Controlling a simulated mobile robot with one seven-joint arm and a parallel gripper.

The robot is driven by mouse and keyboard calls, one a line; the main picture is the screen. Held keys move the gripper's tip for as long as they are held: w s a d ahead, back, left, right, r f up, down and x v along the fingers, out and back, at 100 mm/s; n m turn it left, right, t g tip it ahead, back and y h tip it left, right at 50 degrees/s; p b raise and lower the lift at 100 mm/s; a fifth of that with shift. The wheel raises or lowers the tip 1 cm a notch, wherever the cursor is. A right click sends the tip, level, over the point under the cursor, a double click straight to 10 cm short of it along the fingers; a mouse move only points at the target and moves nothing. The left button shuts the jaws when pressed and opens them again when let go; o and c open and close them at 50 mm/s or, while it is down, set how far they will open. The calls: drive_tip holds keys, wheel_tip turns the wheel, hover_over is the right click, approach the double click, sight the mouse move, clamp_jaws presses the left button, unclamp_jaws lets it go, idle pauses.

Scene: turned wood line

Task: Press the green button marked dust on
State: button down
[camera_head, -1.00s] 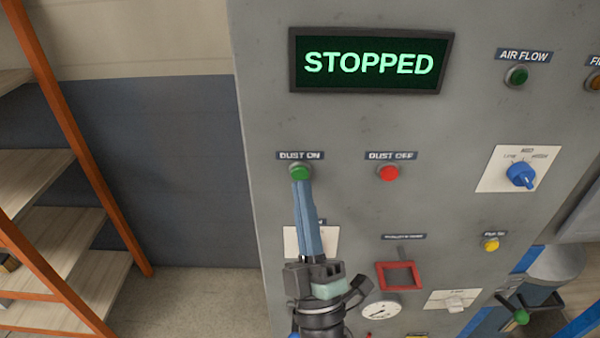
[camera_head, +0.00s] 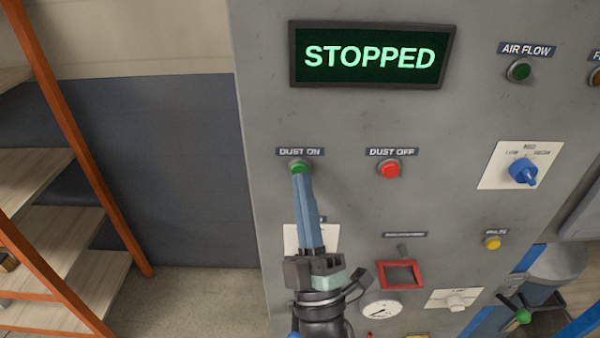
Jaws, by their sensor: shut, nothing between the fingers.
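The green button (camera_head: 299,166) sits under the "DUST ON" label (camera_head: 300,152) on the grey control panel (camera_head: 345,120). My gripper (camera_head: 299,178) is shut, with its blue fingers pointing up the panel and their tips at the lower edge of the green button. The tips cover the button's lower part, and I cannot tell whether they touch it. The display (camera_head: 370,58) above reads "STOPPED" in green letters.
A red button (camera_head: 390,169) marked "DUST OFF" is to the right. A blue knob (camera_head: 523,171), a yellow button (camera_head: 492,243), a red-framed switch (camera_head: 401,273) and a gauge (camera_head: 381,308) are farther right or lower. An orange-framed shelf (camera_head: 75,125) stands left.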

drive_tip(key=shift+w+b, duration=0.35)
drive_tip(key=shift+w, duration=0.1)
idle(0.6)
idle(0.4)
drive_tip(key=shift+s, duration=0.8)
drive_tip(key=s+p, duration=0.1)
drive_tip(key=s, duration=0.4)
drive_tip(key=shift+p, duration=0.35)
